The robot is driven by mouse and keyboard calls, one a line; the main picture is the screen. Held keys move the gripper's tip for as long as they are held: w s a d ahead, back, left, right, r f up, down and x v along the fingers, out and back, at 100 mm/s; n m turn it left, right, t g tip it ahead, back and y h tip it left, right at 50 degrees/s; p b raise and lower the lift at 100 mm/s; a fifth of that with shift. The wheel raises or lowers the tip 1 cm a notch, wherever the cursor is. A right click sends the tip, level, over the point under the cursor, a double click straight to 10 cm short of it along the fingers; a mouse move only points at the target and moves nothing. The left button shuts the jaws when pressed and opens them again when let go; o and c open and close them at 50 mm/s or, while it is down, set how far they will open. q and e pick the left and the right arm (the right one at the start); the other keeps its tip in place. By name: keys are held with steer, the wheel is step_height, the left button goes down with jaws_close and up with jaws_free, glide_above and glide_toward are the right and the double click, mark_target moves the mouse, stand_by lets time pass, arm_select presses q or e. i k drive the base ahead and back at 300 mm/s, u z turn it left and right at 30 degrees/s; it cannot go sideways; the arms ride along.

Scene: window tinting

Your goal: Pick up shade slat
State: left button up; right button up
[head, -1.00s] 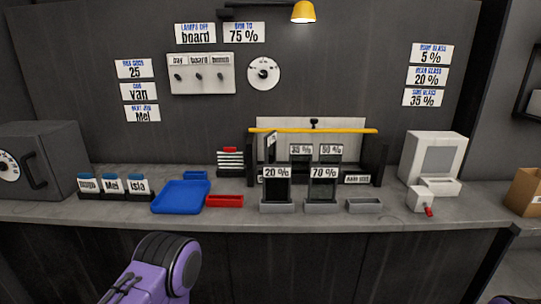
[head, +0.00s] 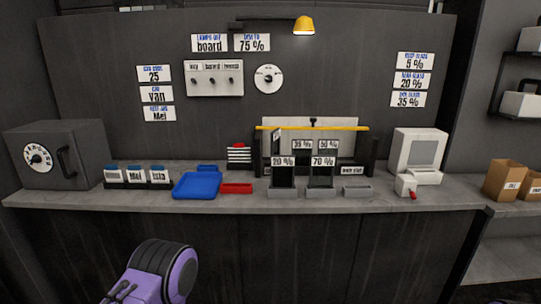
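Several dark shade slats with white percent labels stand upright at the middle of the counter. The 20 % slat (head: 283,175) and the 70 % slat (head: 322,175) stand in front in grey holders. Behind them are slats with labels that seem to read 35 % (head: 302,146) and 50 % (head: 328,146). Another slat (head: 277,142) stands turned nearly edge-on at the left, its label hard to read. A purple link of my arm shows at the bottom left, well below the counter top. Neither gripper is in view.
The grey counter (head: 430,195) carries a safe (head: 70,150), a blue tray (head: 197,186), a red tray (head: 237,188), an empty grey holder (head: 357,191) and a white machine (head: 418,153). A yellow bar (head: 312,128) spans above the slats. Cardboard boxes (head: 503,180) stand at the right.

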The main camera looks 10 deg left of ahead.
mark_target(275, 135)
steer(key=u, duration=1.5)
steer(key=i, duration=0.8)
steer(key=z, duration=1.7)
